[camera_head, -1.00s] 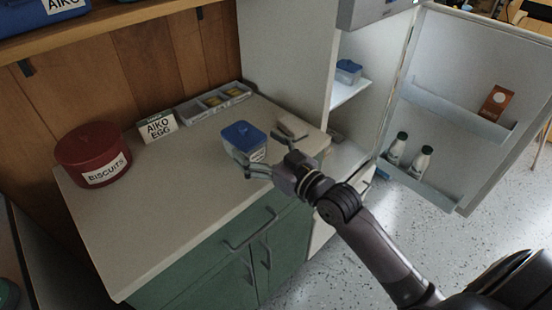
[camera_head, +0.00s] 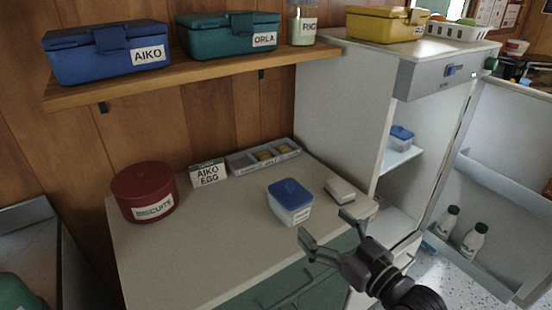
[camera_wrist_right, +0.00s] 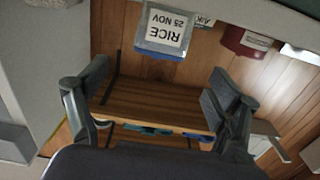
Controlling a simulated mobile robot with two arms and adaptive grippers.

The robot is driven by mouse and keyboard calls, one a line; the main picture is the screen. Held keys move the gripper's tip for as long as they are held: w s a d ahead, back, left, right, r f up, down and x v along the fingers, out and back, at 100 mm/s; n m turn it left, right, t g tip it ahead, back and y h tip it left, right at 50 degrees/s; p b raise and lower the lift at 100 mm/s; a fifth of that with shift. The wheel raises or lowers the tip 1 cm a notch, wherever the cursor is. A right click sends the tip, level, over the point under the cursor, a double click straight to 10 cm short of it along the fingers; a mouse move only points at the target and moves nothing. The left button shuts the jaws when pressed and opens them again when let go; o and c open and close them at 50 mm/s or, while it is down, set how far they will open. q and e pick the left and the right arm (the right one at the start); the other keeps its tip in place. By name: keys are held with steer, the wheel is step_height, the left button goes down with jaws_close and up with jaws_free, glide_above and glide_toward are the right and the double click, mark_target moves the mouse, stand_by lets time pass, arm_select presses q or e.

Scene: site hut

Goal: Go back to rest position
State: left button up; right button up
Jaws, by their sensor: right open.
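My right gripper (camera_head: 325,228) is open and empty in the head view, in front of the counter's front edge. A clear tub with a blue lid (camera_head: 290,201) stands upright on the counter (camera_head: 215,245), beyond the fingers and apart from them. In the right wrist view the tub (camera_wrist_right: 165,32), labelled RICE 25 NOV, appears upside down at the top, beyond the spread fingers (camera_wrist_right: 158,75). My left gripper is not in view.
The fridge door (camera_head: 500,175) stands open at right. A shelf (camera_head: 190,73) with lunch boxes runs above.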

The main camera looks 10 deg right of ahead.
steer(key=s+a+f+g+h, duration=0.1)
steer(key=s+f+g+h, duration=0.2)
steer(key=f, duration=0.4)
steer(key=s+a+f+g, duration=0.1)
steer(key=s+f+g, duration=0.25)
steer(key=f, duration=0.35)
steer(key=s+d+f+m+g+h, duration=0.15)
steer(key=s+f+g, duration=0.25)
steer(key=s, duration=0.4)
steer(key=s+f+m+g+h, duration=0.1)
steer(key=s+f+g+h, duration=0.15)
steer(key=s+f, duration=0.35)
step_height(320, 180, down, 22)
steer(key=s+r+g+y+p, duration=0.1)
steer(key=s+g+p, duration=0.1)
arm_select(q)
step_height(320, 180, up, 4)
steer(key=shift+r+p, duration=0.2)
steer(key=shift+p, duration=1)
arm_select(e)
steer(key=s+d+f+g, duration=0.1)
steer(key=s+d+f, duration=0.1)
steer(key=s+f, duration=1.3)
steer(key=shift+s+d+f+n, duration=0.2)
steer(key=shift+s+d+n, duration=0.2)
steer(key=shift+s, duration=0.65)
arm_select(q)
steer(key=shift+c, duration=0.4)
arm_select(e)
steer(key=shift+c, duration=0.3)
